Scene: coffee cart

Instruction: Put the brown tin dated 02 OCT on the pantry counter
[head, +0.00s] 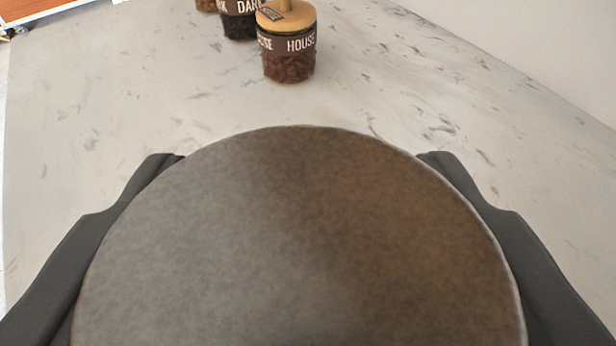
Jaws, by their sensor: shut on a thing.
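A round brown-grey lid (300,240) of a tin fills the lower middle of the head view. My gripper (300,200) is shut on this tin, with one dark finger at its left side and one at its right. No date shows on the part in view, and the tin's sides and base are hidden. The pale marbled counter (90,130) lies beyond and around the tin. I cannot tell whether the tin touches the counter or is held above it.
A glass jar labelled HOUSE (287,55) with a wooden lid stands on the counter beyond the tin. A jar labelled DARK (238,22) and another partly cut-off jar (206,5) stand behind it. A pale wall (540,45) bounds the right. Counter to the left is clear.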

